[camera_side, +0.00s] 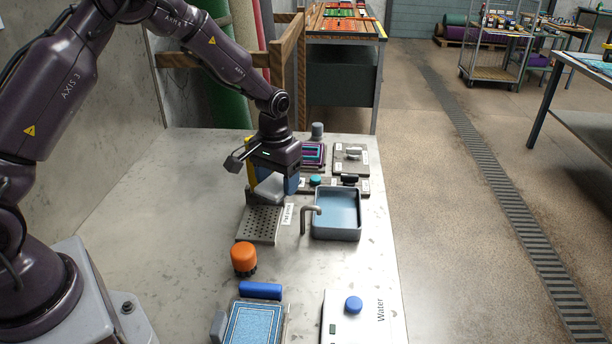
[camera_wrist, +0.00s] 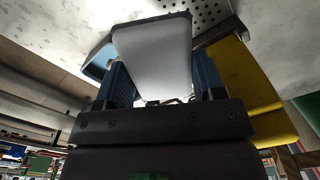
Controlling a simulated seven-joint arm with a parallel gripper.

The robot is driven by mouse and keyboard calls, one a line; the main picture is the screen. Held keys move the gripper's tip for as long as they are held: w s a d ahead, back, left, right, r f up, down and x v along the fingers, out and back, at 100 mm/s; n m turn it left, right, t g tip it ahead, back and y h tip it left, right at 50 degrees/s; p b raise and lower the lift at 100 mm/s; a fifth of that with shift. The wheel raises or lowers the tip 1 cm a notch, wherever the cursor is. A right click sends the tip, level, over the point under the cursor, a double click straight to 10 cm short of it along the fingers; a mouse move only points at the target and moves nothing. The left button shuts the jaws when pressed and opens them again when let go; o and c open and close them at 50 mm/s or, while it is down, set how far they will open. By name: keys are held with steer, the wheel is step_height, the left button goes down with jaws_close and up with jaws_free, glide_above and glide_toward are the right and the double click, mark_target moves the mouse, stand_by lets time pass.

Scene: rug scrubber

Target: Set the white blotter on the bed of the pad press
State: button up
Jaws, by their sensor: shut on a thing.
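My gripper (camera_side: 272,185) points down over the bench and is shut on the white blotter (camera_side: 266,189). In the wrist view the blotter (camera_wrist: 155,55) is a pale, smooth, tapered block with a dark edge, between the two blue fingers of my gripper (camera_wrist: 160,85). The pad press shows as a perforated metal bed (camera_side: 259,225) beside a "Pad press" label. The blotter is near the bed's far edge; I cannot tell whether it touches anything below. The bed's holes (camera_wrist: 209,13) show beyond the blotter in the wrist view. The bed's visible part is bare.
A yellow part (camera_wrist: 240,75) stands close beside my fingers. A grey-blue basin (camera_side: 337,214) with a bent metal spout (camera_side: 309,212) is right of the bed. An orange-topped brush (camera_side: 243,258) and a blue roll (camera_side: 261,290) lie nearer. The bench's left side is clear.

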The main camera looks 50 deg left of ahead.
mark_target(260, 222)
steer(key=s+a+f+n, duration=0.1)
steer(key=n, duration=0.1)
steer(key=s+a+f+n, duration=0.2)
steer(key=n, duration=0.1)
steer(key=shift+a+n, duration=0.3)
steer(key=shift+f, duration=2.7)
steer(key=shift+f, duration=0.65)
steer(key=o, duration=0.9)
steer(key=shift+o, duration=0.2)
step_height(260, 222, up, 13)
